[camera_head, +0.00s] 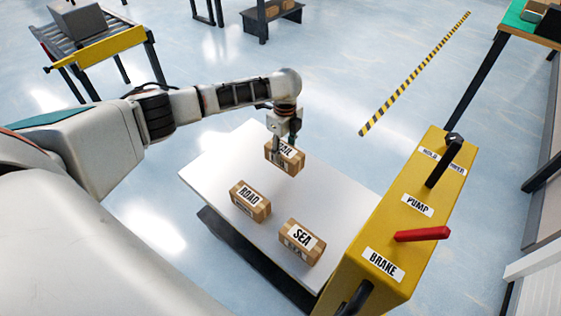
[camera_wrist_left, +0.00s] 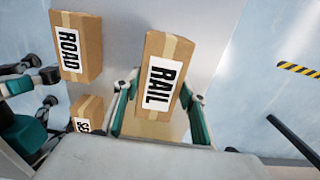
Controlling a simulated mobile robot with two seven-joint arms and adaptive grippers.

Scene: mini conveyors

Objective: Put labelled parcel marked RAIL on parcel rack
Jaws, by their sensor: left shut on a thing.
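The parcel marked RAIL (camera_head: 285,160) is a small brown box with a white label, over the far part of a white table (camera_head: 220,165) in the head view. My left gripper (camera_head: 285,145) is shut on it from above. In the left wrist view, the RAIL parcel (camera_wrist_left: 164,85) sits between the two green-sided fingers (camera_wrist_left: 160,112). I cannot tell for certain whether its underside touches the table. No parcel rack can be made out with certainty.
A ROAD parcel (camera_head: 250,200) and a SEA parcel (camera_head: 302,242) stand on the table nearer to me. A yellow panel (camera_head: 400,235) with levers, marked PUMP and BRAKE, borders the right. A roller conveyor (camera_head: 95,47) stands at the back left. A dark low stand (camera_head: 272,16) is at the back.

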